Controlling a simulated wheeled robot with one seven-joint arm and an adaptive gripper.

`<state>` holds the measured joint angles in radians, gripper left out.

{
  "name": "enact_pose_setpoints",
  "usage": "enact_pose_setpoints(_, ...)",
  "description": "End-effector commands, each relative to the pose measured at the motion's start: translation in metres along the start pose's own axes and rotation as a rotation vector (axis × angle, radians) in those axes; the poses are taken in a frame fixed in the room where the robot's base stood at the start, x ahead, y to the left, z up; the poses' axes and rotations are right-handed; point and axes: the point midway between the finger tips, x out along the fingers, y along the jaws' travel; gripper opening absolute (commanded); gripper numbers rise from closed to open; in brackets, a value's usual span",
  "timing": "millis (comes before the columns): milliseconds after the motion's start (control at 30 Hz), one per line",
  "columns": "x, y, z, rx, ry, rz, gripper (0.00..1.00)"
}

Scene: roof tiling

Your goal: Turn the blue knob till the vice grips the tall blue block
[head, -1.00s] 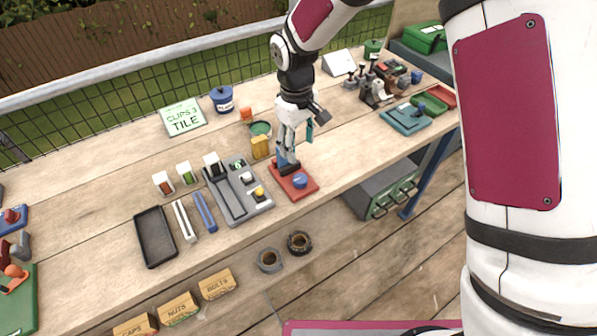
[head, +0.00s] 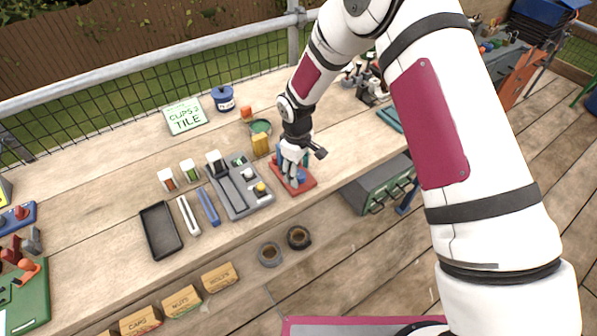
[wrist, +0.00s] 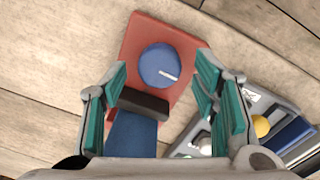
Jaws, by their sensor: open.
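The vice is a red base (head: 305,188) near the table's front edge; its red plate (wrist: 188,100) fills the middle of the wrist view. The round blue knob (wrist: 160,66) with a white mark sits on the plate, and it shows in the head view (head: 301,177). A dark jaw bar (wrist: 144,102) lies between the knob and the tall blue block (wrist: 131,135), seen from above. Whether the bar touches the block I cannot tell. My gripper (wrist: 160,82) is open above the vice, its teal-padded fingers on either side of the knob, apart from it in this view.
A black tray (head: 160,230) lies further left.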

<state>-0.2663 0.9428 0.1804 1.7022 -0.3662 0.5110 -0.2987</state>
Motion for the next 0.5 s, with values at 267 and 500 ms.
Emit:
enact_pose_setpoints(267,0.0108,0.0002,0.0004,0.000,0.000,0.001,0.54)
enact_pose_setpoints(500,0.0105,0.0002,0.0003,0.000,0.000,0.001,0.39)
